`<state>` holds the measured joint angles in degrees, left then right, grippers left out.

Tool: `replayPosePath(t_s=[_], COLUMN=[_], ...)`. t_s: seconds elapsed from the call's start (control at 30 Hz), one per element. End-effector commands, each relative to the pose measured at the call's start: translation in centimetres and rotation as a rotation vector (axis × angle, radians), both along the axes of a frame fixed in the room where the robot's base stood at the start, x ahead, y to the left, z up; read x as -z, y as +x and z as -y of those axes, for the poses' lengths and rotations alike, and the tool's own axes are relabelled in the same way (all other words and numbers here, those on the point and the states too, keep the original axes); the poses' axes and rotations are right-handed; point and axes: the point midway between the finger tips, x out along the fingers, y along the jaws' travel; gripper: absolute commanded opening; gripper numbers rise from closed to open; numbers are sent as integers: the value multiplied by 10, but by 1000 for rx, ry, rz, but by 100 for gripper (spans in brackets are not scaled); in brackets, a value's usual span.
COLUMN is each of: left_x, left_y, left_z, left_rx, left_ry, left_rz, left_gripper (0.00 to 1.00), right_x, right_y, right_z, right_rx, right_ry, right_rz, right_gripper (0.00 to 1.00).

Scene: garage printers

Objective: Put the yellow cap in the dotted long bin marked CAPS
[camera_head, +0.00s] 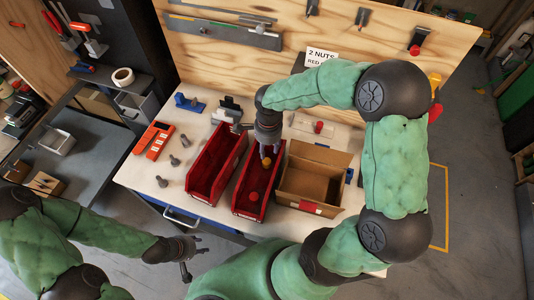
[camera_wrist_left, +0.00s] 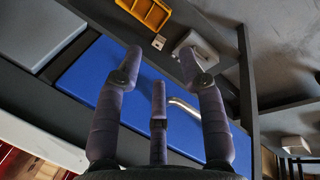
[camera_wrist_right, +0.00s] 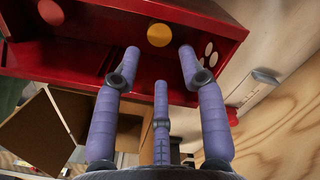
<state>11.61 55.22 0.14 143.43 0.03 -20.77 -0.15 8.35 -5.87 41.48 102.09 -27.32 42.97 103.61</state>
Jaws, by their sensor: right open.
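The yellow cap (camera_head: 266,162) shows inside the right-hand long red bin (camera_head: 238,205), just below my right gripper (camera_head: 266,152). The yellow cap also shows in the right wrist view (camera_wrist_right: 160,35), beyond the fingertips and apart from them. White dots (camera_wrist_right: 209,50) mark an end of this bin. A red cap (camera_head: 253,195) lies nearer the front of the same bin. My right gripper is open and empty above the bin's far part. My left gripper (camera_head: 192,254) is open and empty in front of the table's edge. A CAPS label is not readable.
Another long red bin (camera_head: 197,186) stands left of the dotted one. An open cardboard box (camera_head: 303,207) stands to its right. Several grey bolts (camera_head: 174,160) and an orange tool (camera_head: 153,140) lie on the left. A wooden pegboard wall (camera_head: 380,50) rises behind.

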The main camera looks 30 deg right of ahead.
Motion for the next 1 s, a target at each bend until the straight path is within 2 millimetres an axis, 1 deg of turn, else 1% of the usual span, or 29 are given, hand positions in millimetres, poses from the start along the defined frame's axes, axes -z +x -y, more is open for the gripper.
replayPosePath(t_s=[0.03,0.1,0.2,0.3,0.9,1.0], left_x=[-3,-5,-6,-7,-7,-12], left_y=[0,0,0,0,0,0], left_z=[0,0,0,0,0,0], left_rx=[0,0,0,0,0,0], left_ry=[0,0,0,0,0,0], left_rz=[0,0,0,0,0,0], left_gripper=[40,40,40,40,40,40], right_x=[-10,-20,-30,-35,-37,-42], right_y=[0,0,0,0,0,0], right_z=[0,0,1,1,1,1], right_rx=[0,1,1,0,0,0], right_ry=[-1,0,0,0,0,0], right_rz=[2,2,0,0,-1,-1], right_gripper=[42,42,42,42,42,42])
